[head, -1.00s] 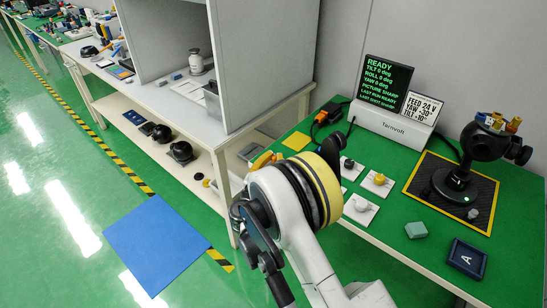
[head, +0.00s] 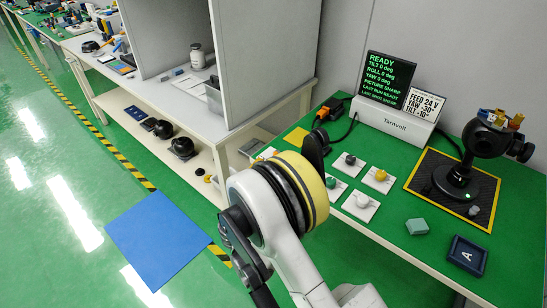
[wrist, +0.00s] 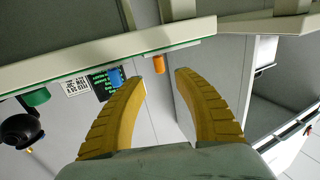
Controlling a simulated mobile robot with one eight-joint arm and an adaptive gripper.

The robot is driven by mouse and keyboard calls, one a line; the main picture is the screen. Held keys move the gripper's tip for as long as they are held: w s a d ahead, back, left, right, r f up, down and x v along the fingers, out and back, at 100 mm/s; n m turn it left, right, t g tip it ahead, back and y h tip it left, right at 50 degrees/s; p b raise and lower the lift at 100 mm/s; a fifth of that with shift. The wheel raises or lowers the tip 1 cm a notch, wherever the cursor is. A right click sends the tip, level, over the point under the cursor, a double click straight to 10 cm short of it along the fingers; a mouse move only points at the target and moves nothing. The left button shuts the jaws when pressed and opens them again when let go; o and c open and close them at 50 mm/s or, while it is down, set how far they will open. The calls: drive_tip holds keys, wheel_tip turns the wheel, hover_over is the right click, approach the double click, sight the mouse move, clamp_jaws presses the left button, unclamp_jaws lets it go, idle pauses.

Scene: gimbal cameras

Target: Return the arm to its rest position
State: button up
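My arm (head: 290,240), white with a black and yellow ringed joint, rises from the bottom of the head view in front of the green table's left edge. The gripper's fingers cannot be made out clearly in the head view. In the wrist view my gripper (wrist: 160,76) shows two yellow ribbed fingers, curved and apart, with nothing held between them. The view between them is tilted, with a pale wall and a table edge beyond the tips.
The green table (head: 380,240) holds the black gimbal camera (head: 487,145) on a yellow-edged mat, a display box (head: 395,125), several knob tiles, a teal block (head: 417,226) and a dark tray (head: 467,255). A white bench (head: 215,125) stands left. A blue mat (head: 155,240) lies on open floor.

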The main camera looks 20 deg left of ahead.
drive_tip(key=shift+s, duration=0.65)
drive_tip(key=w+d+r+g+h, duration=0.1)
drive_tip(key=w+d+r+g, duration=0.15)
drive_tip(key=d+r, duration=0.5)
drive_tip(key=w+d+r+g+h, duration=0.2)
drive_tip(key=d+r+g, duration=0.15)
drive_tip(key=d, duration=0.75)
drive_tip(key=s+d+r+g, duration=0.1)
drive_tip(key=s+d+r, duration=0.25)
drive_tip(key=d, duration=0.35)
drive_tip(key=s+d+r+g, duration=0.2)
drive_tip(key=s+d, duration=0.2)
drive_tip(key=d, duration=0.3)
drive_tip(key=s+d+g+y, duration=0.1)
drive_tip(key=s+d, duration=0.3)
drive_tip(key=s, duration=0.6)
drive_tip(key=s+d+y, duration=0.3)
drive_tip(key=s+d, duration=0.1)
drive_tip(key=s, duration=0.6)
drive_tip(key=shift+n+g, duration=0.3)
drive_tip(key=shift+g, duration=0.1)
